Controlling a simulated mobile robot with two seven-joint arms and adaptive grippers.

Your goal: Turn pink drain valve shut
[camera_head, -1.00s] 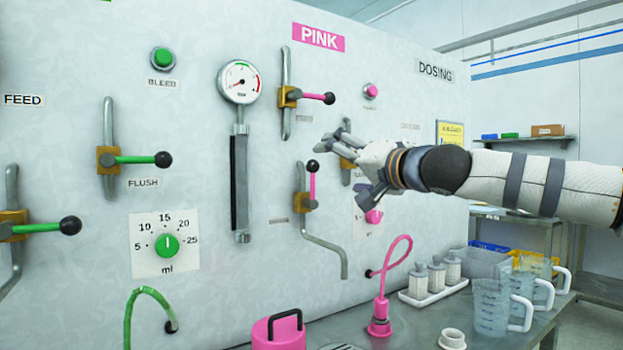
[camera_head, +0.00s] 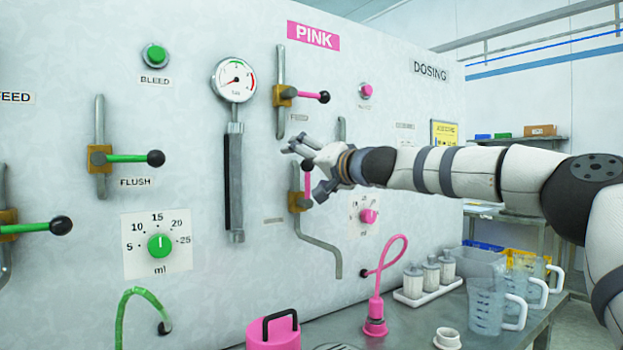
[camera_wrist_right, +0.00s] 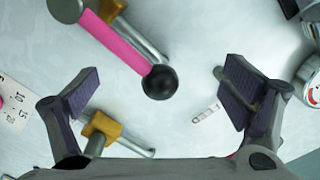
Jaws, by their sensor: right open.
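The pink drain valve (camera_head: 301,201) is on the panel below the PINK sign, with a brass body on a bent grey pipe. Its pink lever (camera_head: 308,184) points up and ends in a black knob, partly behind my right gripper. My right gripper (camera_head: 301,143) is open in front of the panel, near the top of this lever. In the right wrist view, a pink lever (camera_wrist_right: 116,43) with a black knob (camera_wrist_right: 160,83) shows between and beyond the open fingers. I cannot tell whether they touch. My left gripper is out of view.
Another pink-levered valve (camera_head: 285,95) sits just above, its lever pointing right. A pink dial (camera_head: 369,216) is to the right and a pressure gauge (camera_head: 233,81) to the left. A pink canister (camera_head: 273,334), bottles and clear jugs (camera_head: 486,307) stand on the bench below.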

